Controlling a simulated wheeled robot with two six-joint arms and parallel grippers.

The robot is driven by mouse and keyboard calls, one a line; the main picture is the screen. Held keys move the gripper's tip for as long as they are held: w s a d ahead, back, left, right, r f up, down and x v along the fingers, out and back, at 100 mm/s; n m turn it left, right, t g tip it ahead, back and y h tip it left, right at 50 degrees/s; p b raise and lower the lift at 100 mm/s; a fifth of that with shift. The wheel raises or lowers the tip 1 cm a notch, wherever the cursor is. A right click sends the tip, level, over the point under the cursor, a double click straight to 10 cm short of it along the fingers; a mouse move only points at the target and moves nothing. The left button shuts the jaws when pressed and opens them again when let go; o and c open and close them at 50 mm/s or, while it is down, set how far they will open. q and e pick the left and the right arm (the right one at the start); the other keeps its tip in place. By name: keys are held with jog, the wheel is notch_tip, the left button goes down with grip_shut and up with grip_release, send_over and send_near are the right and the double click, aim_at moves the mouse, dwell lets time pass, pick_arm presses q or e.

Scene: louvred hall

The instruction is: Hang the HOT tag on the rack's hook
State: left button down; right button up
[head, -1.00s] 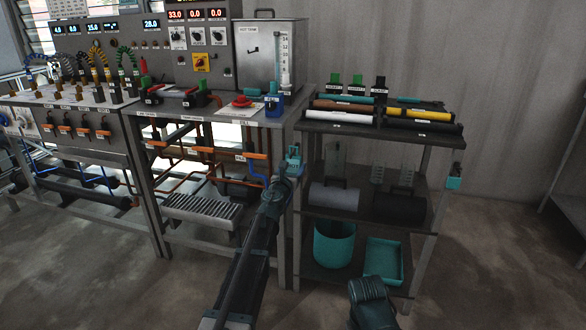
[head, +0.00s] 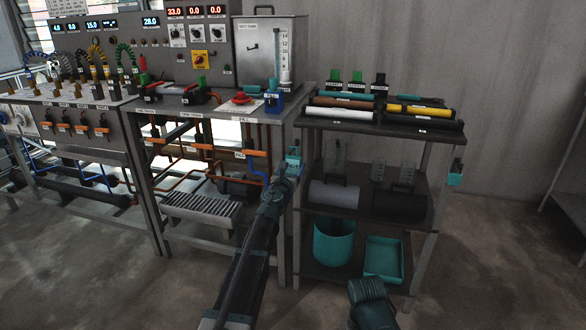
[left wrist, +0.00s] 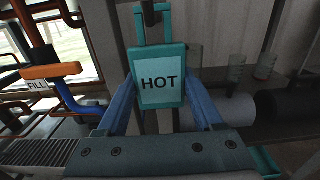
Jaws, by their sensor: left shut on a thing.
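My left gripper (head: 287,168) is shut on the HOT tag (head: 293,158), a small teal plate. In the left wrist view the tag (left wrist: 160,80) stands upright between the two blue fingers, its lettering facing the camera. A teal loop rises from its top edge. The gripper holds the tag beside the left front post of the rack (head: 296,225). A small teal piece (head: 455,180) is on the rack's right side, below a dark bracket. My right gripper is not in view.
The rack's top holds coloured rollers (head: 416,111); a teal bin (head: 333,242) and teal tray (head: 384,258) are on its bottom shelf. A bench with copper pipes and orange valves (head: 257,153) stands close on the left. Floor right of the rack is clear.

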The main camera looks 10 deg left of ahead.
pick_arm(q)
grip_release()
jog(key=shift+s, duration=0.1)
jog(key=s, duration=0.6)
jog(key=shift+s, duration=0.4)
jog(key=shift+a, duration=0.1)
jog(key=s, duration=1.3)
jog(key=shift+s+a, duration=0.25)
jog(key=shift+s, duration=0.15)
